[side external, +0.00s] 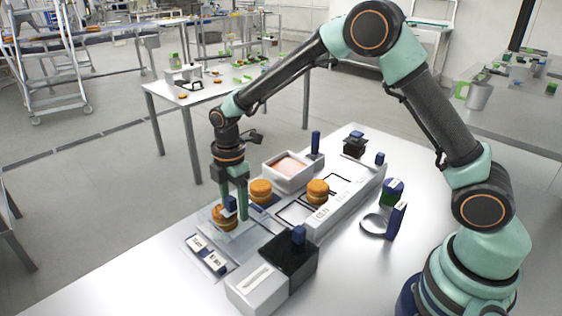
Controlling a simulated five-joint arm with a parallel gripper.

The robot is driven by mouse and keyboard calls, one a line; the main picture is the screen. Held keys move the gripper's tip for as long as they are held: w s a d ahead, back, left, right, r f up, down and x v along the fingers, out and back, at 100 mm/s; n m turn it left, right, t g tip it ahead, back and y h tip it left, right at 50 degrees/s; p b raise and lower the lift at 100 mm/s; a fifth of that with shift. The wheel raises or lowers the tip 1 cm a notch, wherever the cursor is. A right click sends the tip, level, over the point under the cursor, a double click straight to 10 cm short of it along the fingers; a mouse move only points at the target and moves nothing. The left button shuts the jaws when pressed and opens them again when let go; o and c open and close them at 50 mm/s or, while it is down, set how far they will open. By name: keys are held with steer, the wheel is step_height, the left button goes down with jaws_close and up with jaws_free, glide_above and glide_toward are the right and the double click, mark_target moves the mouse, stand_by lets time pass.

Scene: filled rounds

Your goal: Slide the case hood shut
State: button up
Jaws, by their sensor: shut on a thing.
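My gripper (231,205) points down at the left part of the near table. It is shut on a small dark blue knob (230,203), which looks like the handle of the clear case hood (243,231). The hood is see-through and its edges are faint, so I cannot tell how far it stands open. An orange filled round (222,219) shows behind the fingers, at or under the clear case. Two more filled rounds stand farther back, one near the middle (261,190) and one by the long white rail (318,190).
A white and black box (262,285) with a blue knob stands in front. A white tray (290,166) with a pinkish inside stands behind. A labelled strip (207,254) lies left. Blue and green items (393,195) stand right. The table's front left is bare.

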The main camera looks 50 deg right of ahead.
mark_target(222, 208)
steer(key=shift+w+a+f, duration=0.1)
steer(key=shift+w+f, duration=0.15)
steer(key=shift+w, duration=1)
steer(key=shift+w+f, duration=0.25)
steer(key=shift+w, duration=0.95)
steer(key=o, duration=1)
step_height(222, 208, up, 7)
steer(key=shift+w+r, duration=0.15)
steer(key=shift+r, duration=0.05)
